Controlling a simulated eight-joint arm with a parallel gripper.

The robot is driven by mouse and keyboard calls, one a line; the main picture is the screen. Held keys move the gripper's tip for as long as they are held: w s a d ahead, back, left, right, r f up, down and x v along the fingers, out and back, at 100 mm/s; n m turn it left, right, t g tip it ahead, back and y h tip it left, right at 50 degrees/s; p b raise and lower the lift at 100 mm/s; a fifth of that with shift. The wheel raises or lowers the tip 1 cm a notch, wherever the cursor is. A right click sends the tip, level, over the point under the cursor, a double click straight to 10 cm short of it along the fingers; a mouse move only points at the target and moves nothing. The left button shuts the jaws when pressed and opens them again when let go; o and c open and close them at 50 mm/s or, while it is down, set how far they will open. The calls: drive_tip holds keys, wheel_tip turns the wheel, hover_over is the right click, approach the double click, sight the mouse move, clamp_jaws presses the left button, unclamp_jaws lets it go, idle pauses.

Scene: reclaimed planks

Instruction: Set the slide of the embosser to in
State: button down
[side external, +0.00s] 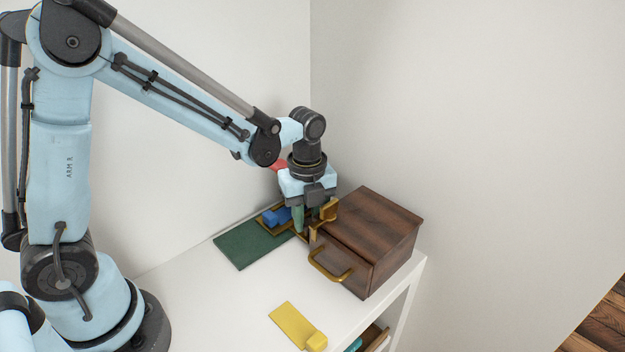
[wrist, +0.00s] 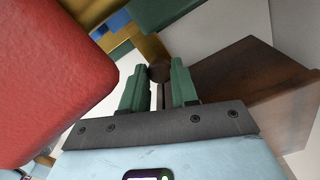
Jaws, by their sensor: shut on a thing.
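What I take for the embosser stands beside the wooden box, with a green base (side external: 243,244), brass rails, a blue block (side external: 283,214) and a red part (side external: 278,165) partly behind my wrist. The red part looms large at left in the wrist view (wrist: 50,75). My gripper (side external: 305,230) points down at the brass parts near the box. In the wrist view, its green fingers (wrist: 160,80) are shut on a dark knob (wrist: 159,72), apparently the slide's. Brass (wrist: 152,48) and blue (wrist: 112,22) parts lie just beyond. The slide's exact position is hidden by my fingers.
A dark wooden box (side external: 375,225) with a brass handle (side external: 330,268) stands close right of my gripper. A yellow piece (side external: 295,325) lies at the front of the white tabletop (side external: 215,295). The table between it and the green base is clear.

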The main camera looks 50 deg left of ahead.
drive_tip(key=shift+w, duration=0.85)
drive_tip(key=c, duration=0.9)
unclamp_jaws()
drive_tip(key=shift+o, duration=0.2)
drive_tip(key=shift+r, duration=0.15)
wheel_tip(320, 180, up, 12)
drive_tip(key=shift+s, duration=0.1)
drive_tip(key=s+a+f+n+t, duration=0.2)
drive_tip(key=s+n+t, duration=0.5)
drive_tip(key=n, duration=1.5)
drive_tip(key=s, duration=0.3)
drive_tip(key=shift+a, duration=0.4)
